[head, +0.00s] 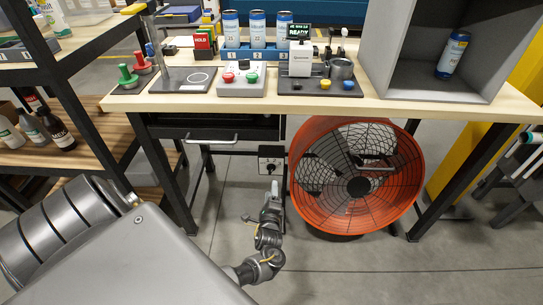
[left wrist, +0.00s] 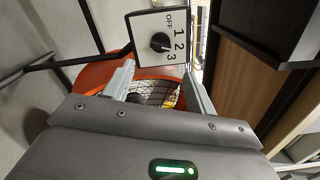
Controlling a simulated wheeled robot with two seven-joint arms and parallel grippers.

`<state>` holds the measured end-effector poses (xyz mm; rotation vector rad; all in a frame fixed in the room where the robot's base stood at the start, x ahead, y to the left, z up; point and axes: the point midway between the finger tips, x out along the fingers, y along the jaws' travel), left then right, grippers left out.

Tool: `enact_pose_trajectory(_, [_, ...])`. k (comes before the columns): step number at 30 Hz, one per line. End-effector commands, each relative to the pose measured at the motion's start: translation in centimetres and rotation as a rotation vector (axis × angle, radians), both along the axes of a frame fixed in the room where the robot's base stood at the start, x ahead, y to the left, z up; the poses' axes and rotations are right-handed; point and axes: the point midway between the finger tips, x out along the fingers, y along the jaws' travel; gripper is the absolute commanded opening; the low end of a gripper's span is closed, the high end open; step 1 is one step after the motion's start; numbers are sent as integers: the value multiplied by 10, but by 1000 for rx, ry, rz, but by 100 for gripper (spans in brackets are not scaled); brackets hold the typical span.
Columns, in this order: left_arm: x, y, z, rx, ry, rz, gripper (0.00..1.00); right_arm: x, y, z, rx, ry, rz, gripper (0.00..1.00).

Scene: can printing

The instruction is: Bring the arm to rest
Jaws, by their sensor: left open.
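My left gripper (head: 272,188) is below the workbench front, just under a small switch box (head: 272,160). It is open and empty. In the left wrist view its two fingers (left wrist: 162,82) stand apart, with the orange fan (left wrist: 100,75) behind them. The switch box (left wrist: 160,40) shows a black knob and the marks OFF, 1, 2 and 3. It lies beyond the fingertips, and they look apart from it. I cannot tell for sure which mark the knob points to. My right gripper is not in view.
The workbench (head: 440,108) carries cans, buttons and a grey box (head: 385,50) with one can (head: 453,55). A large orange fan (head: 300,190) stands under it, right of my gripper. A shelf (head: 85,140) with bottles stands left. The floor in front is clear.

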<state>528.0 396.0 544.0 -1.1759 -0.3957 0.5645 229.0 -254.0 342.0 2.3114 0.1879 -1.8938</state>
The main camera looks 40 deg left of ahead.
Motion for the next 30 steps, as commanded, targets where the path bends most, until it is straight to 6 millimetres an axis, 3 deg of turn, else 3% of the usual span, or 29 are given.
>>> enact_pose_trajectory(6, [-11, -8, 0, -1, 0, 1, 56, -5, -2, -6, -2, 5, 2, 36])
enact_pose_trajectory(23, [-12, -8, -2, -8, 3, -3, 56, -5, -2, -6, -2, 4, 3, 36])
enact_pose_trajectory(26, [-20, -12, -18, -84, 25, -26, 56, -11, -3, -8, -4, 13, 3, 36])
enact_pose_trajectory(30, [-61, -24, -77, -369, 111, -63, 56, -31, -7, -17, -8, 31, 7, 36])
